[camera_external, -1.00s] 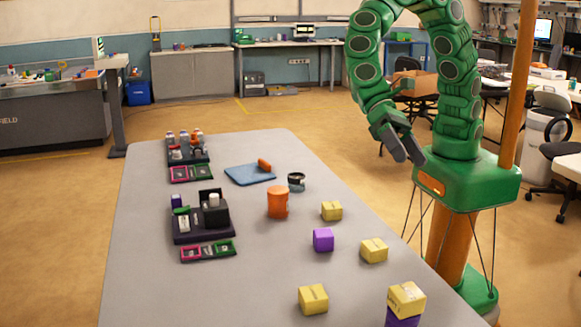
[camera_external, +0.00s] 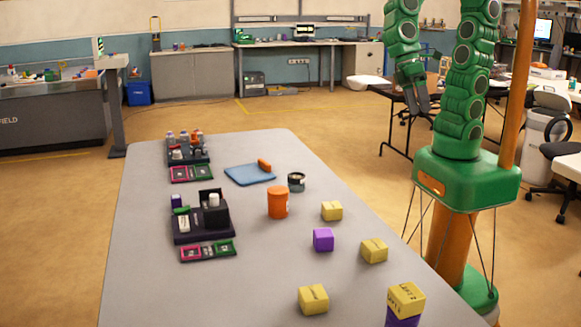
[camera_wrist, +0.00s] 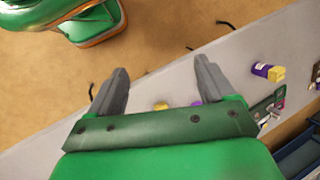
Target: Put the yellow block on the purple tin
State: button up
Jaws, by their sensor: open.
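A yellow block (camera_external: 406,299) sits on top of the purple tin (camera_external: 402,321) at the table's near right corner; the frame edge cuts off the tin's lower part. In the wrist view a purple tin (camera_wrist: 261,70) shows with a yellow block (camera_wrist: 278,74) at its end. Other yellow blocks lie on the table: one at the front (camera_external: 313,299), one at the right (camera_external: 374,250) and one farther back (camera_external: 332,210). My gripper (camera_external: 417,104) is open and empty, raised beyond the table's right edge. Its two fingers (camera_wrist: 160,66) stand wide apart in the wrist view.
A purple block (camera_external: 323,240), an orange canister (camera_external: 278,202) and a dark round container (camera_external: 296,182) stand mid-table. A blue mat (camera_external: 248,175) with an orange item and dark organisers (camera_external: 203,224) lie farther left. The table's front left is clear.

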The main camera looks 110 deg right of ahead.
jog(key=s+d+n+h, duration=0.2)
jog(key=s+d+h, duration=0.2)
jog(key=s+d, duration=0.7)
jog(key=d, duration=0.3)
jog(key=shift+d, duration=0.15)
